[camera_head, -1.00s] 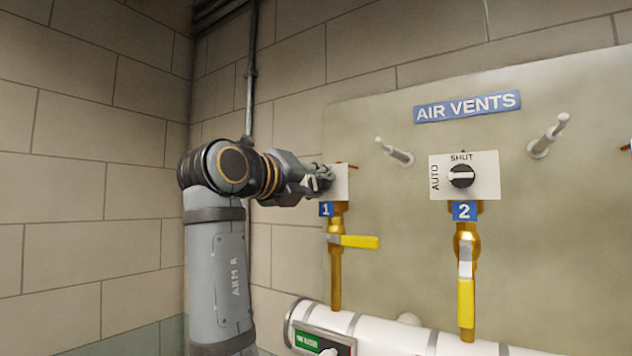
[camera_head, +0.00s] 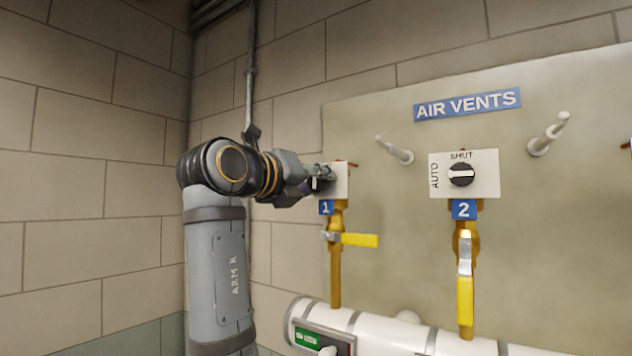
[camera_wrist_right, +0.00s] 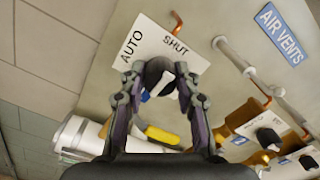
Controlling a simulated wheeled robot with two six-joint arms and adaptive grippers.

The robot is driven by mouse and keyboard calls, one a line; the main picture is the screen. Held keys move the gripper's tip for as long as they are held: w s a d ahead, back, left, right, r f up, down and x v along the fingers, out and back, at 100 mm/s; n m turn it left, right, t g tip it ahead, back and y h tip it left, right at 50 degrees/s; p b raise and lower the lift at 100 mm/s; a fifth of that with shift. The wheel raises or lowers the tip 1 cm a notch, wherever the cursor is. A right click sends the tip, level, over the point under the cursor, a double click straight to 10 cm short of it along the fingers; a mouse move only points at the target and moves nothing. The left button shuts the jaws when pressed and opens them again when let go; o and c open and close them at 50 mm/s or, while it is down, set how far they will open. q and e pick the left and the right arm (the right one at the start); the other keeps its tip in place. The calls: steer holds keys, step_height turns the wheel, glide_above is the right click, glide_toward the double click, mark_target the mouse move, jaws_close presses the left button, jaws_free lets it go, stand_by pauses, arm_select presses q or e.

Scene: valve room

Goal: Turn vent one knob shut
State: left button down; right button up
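The vent one knob (camera_wrist_right: 156,72) is black with a white bar, on a white plate (camera_wrist_right: 150,42) marked AUTO and SHUT. In the right wrist view its bar slants from lower left to upper right; its exact setting is hard to read. My right gripper (camera_wrist_right: 160,75) has one finger on each side of the knob, and the fingertips appear to press on it. In the head view my right gripper (camera_head: 322,178) covers the knob in front of its plate (camera_head: 341,180), above the blue 1 tag (camera_head: 326,208). My left gripper is not in view.
Vent two's knob (camera_head: 461,174) is to the right, its white bar horizontal. White pegs (camera_head: 396,151) stick out of the panel nearby. A yellow lever (camera_head: 358,240) and a white pipe (camera_head: 380,333) lie below. A brick wall is at the left.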

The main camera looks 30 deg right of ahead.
steer(key=o, duration=0.4)
steer(key=shift+a, duration=0.1)
step_height(320, 180, up, 10)
stand_by(0.3)
stand_by(0.4)
